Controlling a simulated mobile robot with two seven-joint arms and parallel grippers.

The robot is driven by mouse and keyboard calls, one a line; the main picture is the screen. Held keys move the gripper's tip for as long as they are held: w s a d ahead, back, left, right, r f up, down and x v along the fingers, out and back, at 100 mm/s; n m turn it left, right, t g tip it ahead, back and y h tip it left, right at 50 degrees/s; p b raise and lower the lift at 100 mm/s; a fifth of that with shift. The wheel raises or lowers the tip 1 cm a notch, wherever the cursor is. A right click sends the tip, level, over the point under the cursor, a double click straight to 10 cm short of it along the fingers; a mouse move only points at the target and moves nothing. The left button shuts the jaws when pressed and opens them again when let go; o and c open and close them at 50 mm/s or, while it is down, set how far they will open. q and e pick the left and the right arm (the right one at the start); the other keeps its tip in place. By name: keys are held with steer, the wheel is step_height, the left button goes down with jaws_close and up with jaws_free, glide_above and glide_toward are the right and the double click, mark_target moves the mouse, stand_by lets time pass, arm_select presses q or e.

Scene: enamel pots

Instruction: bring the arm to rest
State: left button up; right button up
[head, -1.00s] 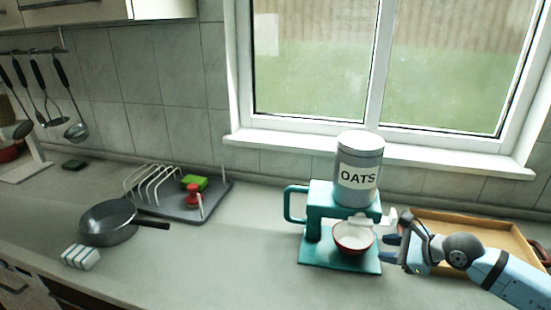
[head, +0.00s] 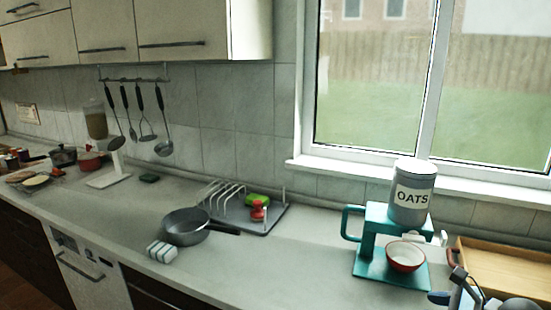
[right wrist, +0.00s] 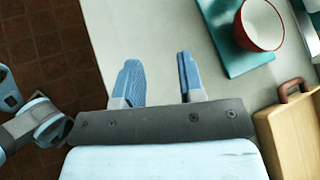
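My right gripper (right wrist: 158,80) is open and empty in the right wrist view, its two blue fingers apart over the edge of the counter. In the head view only a part of the right arm shows at the lower right corner. A red and white bowl (head: 406,256) sits on the base of the teal dispenser stand (head: 365,268), under the oats canister (head: 411,192). The bowl also shows in the right wrist view (right wrist: 262,24), to the right of the gripper and apart from it. My left gripper is not in the head view.
A wooden tray (head: 500,270) lies right of the stand; its handle (right wrist: 292,90) is close to the right gripper. A dark pan (head: 185,226), a striped block (head: 161,252) and a dish rack (head: 262,222) stand to the left. Counter between pan and stand is clear.

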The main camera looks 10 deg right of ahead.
steer(key=s+a+f+m+y, duration=0.1)
steer(key=a+m, duration=0.1)
steer(key=a+f+m+t+y, duration=0.1)
steer(key=a+m, duration=0.1)
steer(key=s+a+f+m+y, duration=0.1)
steer(key=a+m, duration=0.1)
steer(key=m, duration=0.1)
steer(key=shift+s+f+t, duration=0.3)
steer(key=s+a+f+n+h, duration=0.3)
steer(key=s+a+f+n, duration=0.5)
steer(key=n, duration=1)
steer(key=s+a+f+n+h, duration=0.3)
steer(key=s+a+f+n, duration=0.4)
steer(key=f+n, duration=0.7)
arm_select(q)
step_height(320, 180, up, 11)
steer(key=p, duration=1.2)
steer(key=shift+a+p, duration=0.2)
steer(key=shift+p, duration=0.15)
arm_select(e)
step_height(320, 180, up, 14)
steer(key=n, duration=0.2)
steer(key=shift+a+r+n+g, duration=0.15)
steer(key=shift+n+g, duration=0.25)
